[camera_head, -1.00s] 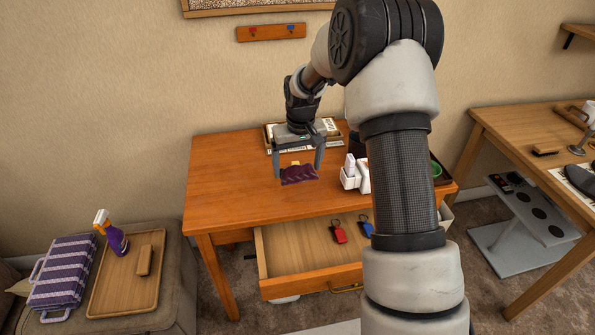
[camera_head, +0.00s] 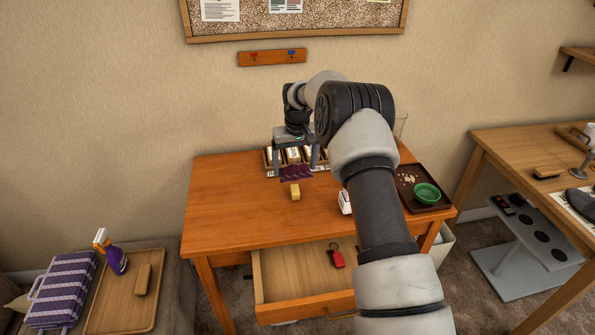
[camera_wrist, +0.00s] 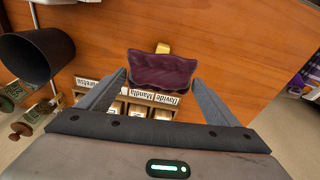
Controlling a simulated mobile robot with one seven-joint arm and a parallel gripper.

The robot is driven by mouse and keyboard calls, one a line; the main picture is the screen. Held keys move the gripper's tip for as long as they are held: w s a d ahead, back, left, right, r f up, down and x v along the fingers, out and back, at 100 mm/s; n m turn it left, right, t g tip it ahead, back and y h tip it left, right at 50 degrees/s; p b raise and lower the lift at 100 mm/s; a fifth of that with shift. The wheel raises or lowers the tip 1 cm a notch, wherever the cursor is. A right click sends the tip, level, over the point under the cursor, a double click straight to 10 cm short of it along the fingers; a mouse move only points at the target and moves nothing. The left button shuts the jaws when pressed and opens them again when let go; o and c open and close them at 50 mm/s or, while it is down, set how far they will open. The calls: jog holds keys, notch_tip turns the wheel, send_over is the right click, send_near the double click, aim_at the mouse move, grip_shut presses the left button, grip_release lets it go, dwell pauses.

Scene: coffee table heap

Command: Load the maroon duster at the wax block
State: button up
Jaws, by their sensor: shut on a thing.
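My gripper (camera_head: 296,169) is shut on the maroon duster (camera_head: 296,174), a dark purple-red cloth hanging between its fingertips. In the wrist view the duster (camera_wrist: 162,71) spans the gap between the two fingers. The wax block (camera_head: 295,192) is a small yellow block on the wooden table, just in front of the duster in the head view. In the wrist view the wax block (camera_wrist: 162,47) is partly hidden behind the duster's far edge. The duster appears raised above the table; whether it touches the block cannot be told.
A wooden rack with name labels (camera_wrist: 136,94) stands at the table's back, under my gripper. A dark cup (camera_wrist: 30,57) is left in the wrist view. A white item (camera_head: 345,202) and a brown tray (camera_head: 407,196) with a green bowl lie right. The drawer (camera_head: 300,274) is open.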

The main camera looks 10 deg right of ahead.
aim_at(295, 188)
jog(key=shift+w+f, duration=0.2)
jog(key=shift+f, duration=0.1)
jog(key=shift+f+b, duration=1.65)
jog(key=shift+f, duration=1.1)
jog(key=shift+f+b, duration=0.35)
jog(key=shift+f, duration=0.2)
jog(key=shift+r+p, duration=1.9)
jog(key=shift+r, duration=1.65)
